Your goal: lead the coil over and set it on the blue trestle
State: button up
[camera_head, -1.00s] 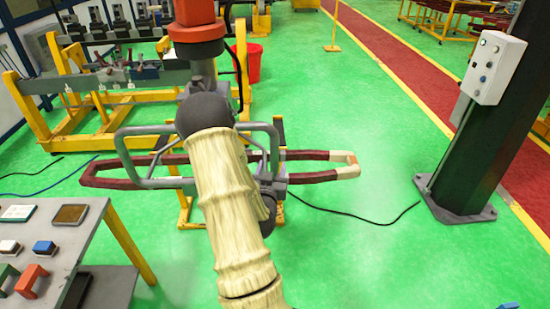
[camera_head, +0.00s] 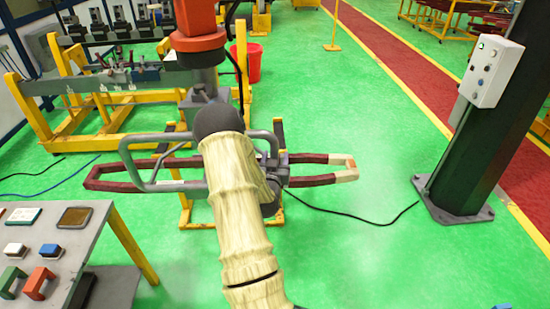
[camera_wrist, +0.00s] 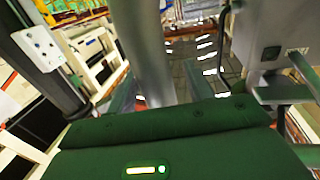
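The coil (camera_head: 114,186) is a long flat dark red loop with a cream right end (camera_head: 346,174). It lies level across the middle of the head view, at a yellow stand (camera_head: 186,212); I cannot tell whether it rests on it. A grey tubular handle frame (camera_head: 124,153) is just above it, below an orange-red hoist part (camera_head: 197,30). My sleeved arm hides the middle of the coil and my gripper's fingers. In the wrist view a dark green body with a lit bar fills the bottom, and a grey tube (camera_wrist: 147,50) rises beyond it. No blue trestle is identifiable.
A grey table (camera_head: 70,240) with small coloured blocks stands at lower left. A dark post (camera_head: 480,150) with a control box (camera_head: 491,70) stands at right. A yellow rack (camera_head: 75,130) and red bucket (camera_head: 252,64) are behind. A black cable (camera_head: 350,217) crosses open green floor.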

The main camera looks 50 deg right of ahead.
grip_shut()
dwell(1.2)
dwell(0.3)
dwell(1.6)
